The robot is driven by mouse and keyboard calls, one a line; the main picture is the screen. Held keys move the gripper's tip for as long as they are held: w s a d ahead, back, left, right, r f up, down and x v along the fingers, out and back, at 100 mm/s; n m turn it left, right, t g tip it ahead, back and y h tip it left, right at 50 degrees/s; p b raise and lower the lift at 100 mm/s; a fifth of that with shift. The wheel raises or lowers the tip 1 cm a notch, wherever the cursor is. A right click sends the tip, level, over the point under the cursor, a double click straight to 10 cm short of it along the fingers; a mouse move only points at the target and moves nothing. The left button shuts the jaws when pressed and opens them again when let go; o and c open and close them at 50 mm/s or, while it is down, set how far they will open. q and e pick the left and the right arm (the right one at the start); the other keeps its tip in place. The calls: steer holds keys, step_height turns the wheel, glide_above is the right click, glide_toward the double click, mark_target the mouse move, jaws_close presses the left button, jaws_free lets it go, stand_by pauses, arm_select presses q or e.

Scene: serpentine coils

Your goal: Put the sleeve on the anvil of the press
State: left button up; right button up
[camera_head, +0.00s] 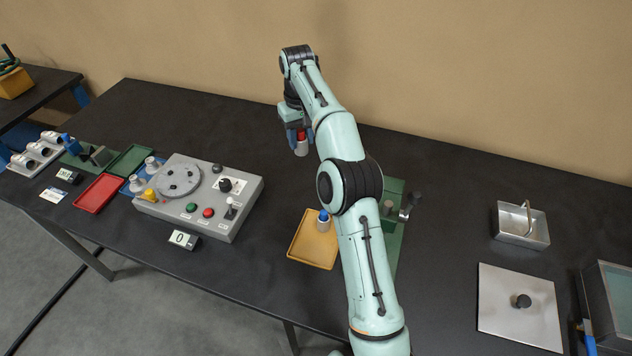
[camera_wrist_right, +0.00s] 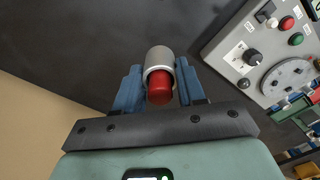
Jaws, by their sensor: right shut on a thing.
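My right gripper (camera_head: 298,137) is shut on a silver cylindrical sleeve (camera_head: 302,149) with a red end, held above the table behind the yellow tray. In the right wrist view, the silver sleeve (camera_wrist_right: 158,60) sits between the blue fingers (camera_wrist_right: 160,85), its red end toward the camera. What looks like the press, a green base (camera_head: 396,190) with a grey post (camera_head: 388,208) and a lever (camera_head: 408,208), stands right of my arm. My arm hides part of it, and I cannot make out its anvil. My left gripper is out of view.
A yellow tray (camera_head: 312,245) holds a blue-topped piece (camera_head: 323,220) beside my arm. A grey control box (camera_head: 236,206) with a round plate stands left, near a red tray (camera_head: 99,193). A metal basin (camera_head: 518,226) and a square plate (camera_head: 518,318) lie right. Dark table between is clear.

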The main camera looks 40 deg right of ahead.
steer(key=shift+d, duration=0.15)
step_height(320, 180, down, 20)
steer(key=shift+s+r, duration=0.15)
steer(key=shift+r, duration=0.05)
stand_by(0.4)
steer(key=o, duration=1.2)
steer(key=shift+f, duration=0.15)
steer(key=shift+c, duration=0.2)
